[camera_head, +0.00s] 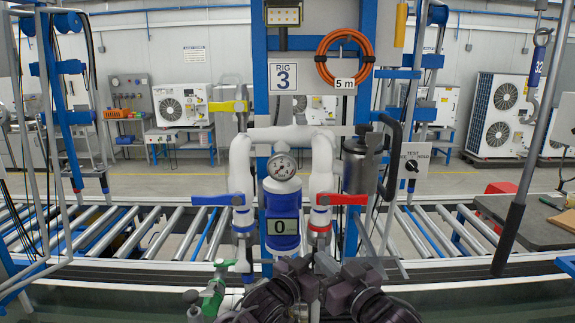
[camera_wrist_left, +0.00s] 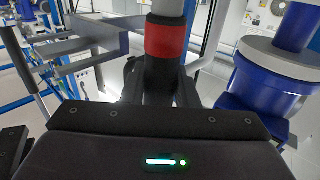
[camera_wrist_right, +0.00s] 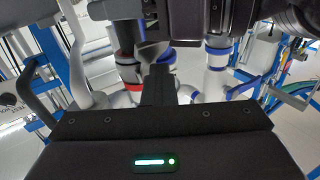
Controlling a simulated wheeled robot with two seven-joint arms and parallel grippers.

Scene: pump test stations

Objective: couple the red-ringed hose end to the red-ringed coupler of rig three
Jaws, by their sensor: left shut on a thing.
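Rig three carries a red-ringed coupler (camera_head: 319,229) under the valve with the red lever (camera_head: 345,199). In the left wrist view the fingers of my left gripper (camera_wrist_left: 160,92) are shut around the dark part of the red-ringed hose end (camera_wrist_left: 166,42), below its red ring. A grey part continues above the ring and leaves the picture. In the head view both grippers crowd together just below the coupler and hide the hose end, so I cannot tell whether it touches the coupler. My right gripper (camera_wrist_right: 158,85) has its fingers together, with nothing visible between them.
A blue-ringed coupler (camera_head: 244,230) with a blue lever (camera_head: 218,200) stands left of the blue pump (camera_head: 282,225). Green-handled fittings (camera_head: 212,290) sit at the lower left. A dark cylinder (camera_head: 360,165) and black handle (camera_head: 391,155) are at the right. A roller conveyor (camera_head: 150,230) runs behind.

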